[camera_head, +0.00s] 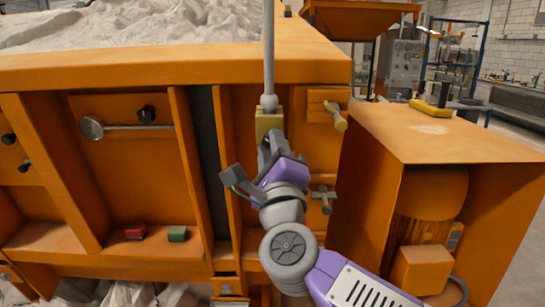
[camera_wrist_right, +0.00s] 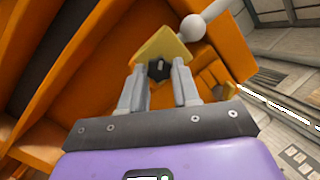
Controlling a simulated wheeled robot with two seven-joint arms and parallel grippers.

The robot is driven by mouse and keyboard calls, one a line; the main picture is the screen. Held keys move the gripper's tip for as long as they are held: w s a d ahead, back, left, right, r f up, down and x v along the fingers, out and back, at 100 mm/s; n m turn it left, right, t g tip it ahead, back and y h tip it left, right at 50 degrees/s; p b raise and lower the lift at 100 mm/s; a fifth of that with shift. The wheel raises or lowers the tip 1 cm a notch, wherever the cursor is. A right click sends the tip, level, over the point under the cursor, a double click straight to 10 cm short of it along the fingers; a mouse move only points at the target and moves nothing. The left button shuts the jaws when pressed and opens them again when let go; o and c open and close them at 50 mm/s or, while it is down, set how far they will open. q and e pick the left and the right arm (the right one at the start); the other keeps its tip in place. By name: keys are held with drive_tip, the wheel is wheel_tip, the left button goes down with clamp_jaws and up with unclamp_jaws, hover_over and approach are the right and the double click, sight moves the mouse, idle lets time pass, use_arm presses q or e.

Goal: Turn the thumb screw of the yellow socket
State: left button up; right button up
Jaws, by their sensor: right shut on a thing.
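The yellow socket (camera_head: 269,122) is on the front of the orange sandbed frame, with a grey rod (camera_head: 269,60) with a ball near its foot standing upright from it. In the right wrist view the socket (camera_wrist_right: 160,48) is just beyond my fingertips. The dark thumb screw (camera_wrist_right: 158,68) sits on the socket's near face, between the fingers. My right gripper (camera_head: 272,144) is shut on the thumb screw, just below the socket in the head view; it also shows in the wrist view (camera_wrist_right: 158,80). In the head view the gripper hides the screw. My left gripper is not in view.
An orange cabinet (camera_head: 430,134) stands close to the right of my arm. A yellow-handled lever (camera_head: 335,116) and a T-shaped handle (camera_head: 323,194) are beside the gripper. A red block (camera_head: 135,232) and a green block (camera_head: 177,234) lie on the lower ledge. Sand (camera_head: 130,25) fills the bed above.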

drive_tip(key=m+h, duration=0.1)
drive_tip(key=m, duration=0.6)
drive_tip(key=shift+a+f+t+h, duration=0.1)
drive_tip(key=shift+a+t+h, duration=0.05)
drive_tip(key=shift+t+h, duration=0.25)
drive_tip(key=o, duration=1)
drive_tip(key=shift+o, duration=0.2)
drive_tip(key=shift+s, duration=0.1)
drive_tip(key=v, duration=0.7)
drive_tip(key=shift+s, duration=0.2)
drive_tip(key=shift+f, duration=0.1)
